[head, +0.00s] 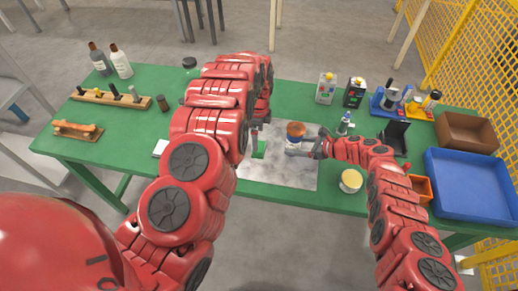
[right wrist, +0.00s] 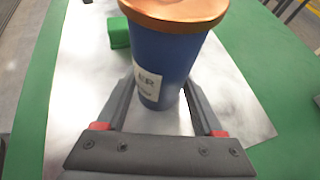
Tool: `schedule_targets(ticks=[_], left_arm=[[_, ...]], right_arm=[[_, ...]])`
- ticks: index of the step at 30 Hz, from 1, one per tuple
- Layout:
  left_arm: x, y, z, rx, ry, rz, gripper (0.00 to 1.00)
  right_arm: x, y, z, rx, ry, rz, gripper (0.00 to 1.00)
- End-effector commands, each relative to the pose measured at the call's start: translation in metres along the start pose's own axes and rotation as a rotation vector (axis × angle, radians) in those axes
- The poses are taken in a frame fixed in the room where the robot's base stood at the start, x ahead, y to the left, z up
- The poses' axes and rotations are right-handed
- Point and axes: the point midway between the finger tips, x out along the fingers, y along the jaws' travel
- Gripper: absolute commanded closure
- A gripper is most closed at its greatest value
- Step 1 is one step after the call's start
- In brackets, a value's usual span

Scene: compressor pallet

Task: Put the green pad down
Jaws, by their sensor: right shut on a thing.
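The green pad (head: 259,149) is a small green block at the grey mat (head: 275,175), left of the blue can. It also shows at the top of the right wrist view (right wrist: 118,35), where it appears to rest on the mat. My left gripper (head: 257,130) is just behind the pad, mostly hidden by my left arm; I cannot tell whether its fingers touch the pad. My right gripper (right wrist: 160,95) is shut on the blue can (right wrist: 165,60), which has a copper lid and a white label. The can stands upright at the mat in the head view (head: 296,131).
A yellow-topped jar (head: 350,181) stands right of the mat. A blue tray (head: 475,185), brown box (head: 468,132) and orange bin (head: 421,187) are at the right. A wooden rack (head: 110,97) is at the left. The mat's front is clear.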

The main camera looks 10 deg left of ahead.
Motion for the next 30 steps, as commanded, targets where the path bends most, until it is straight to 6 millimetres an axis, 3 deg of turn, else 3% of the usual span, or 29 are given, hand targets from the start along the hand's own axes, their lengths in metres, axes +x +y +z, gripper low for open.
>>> schedule_targets(ticks=[8,18,27,30], left_arm=[[0.017,0.0,-0.001,0.002,0.0,-0.001,0.0],[0.058,0.003,-0.003,0.001,-0.002,0.0,0.0],[0.065,0.002,-0.004,0.001,0.0,-0.003,0.0],[0.064,0.002,-0.004,0.001,0.0,-0.003,0.14]], right_arm=[[0.0,0.0,0.0,0.0,0.0,0.0,0.62],[0.0,0.0,0.0,0.0,0.0,0.0,0.62],[0.0,0.0,0.0,0.0,0.0,0.0,0.62],[0.0,0.0,0.0,0.0,0.0,0.0,0.62]])
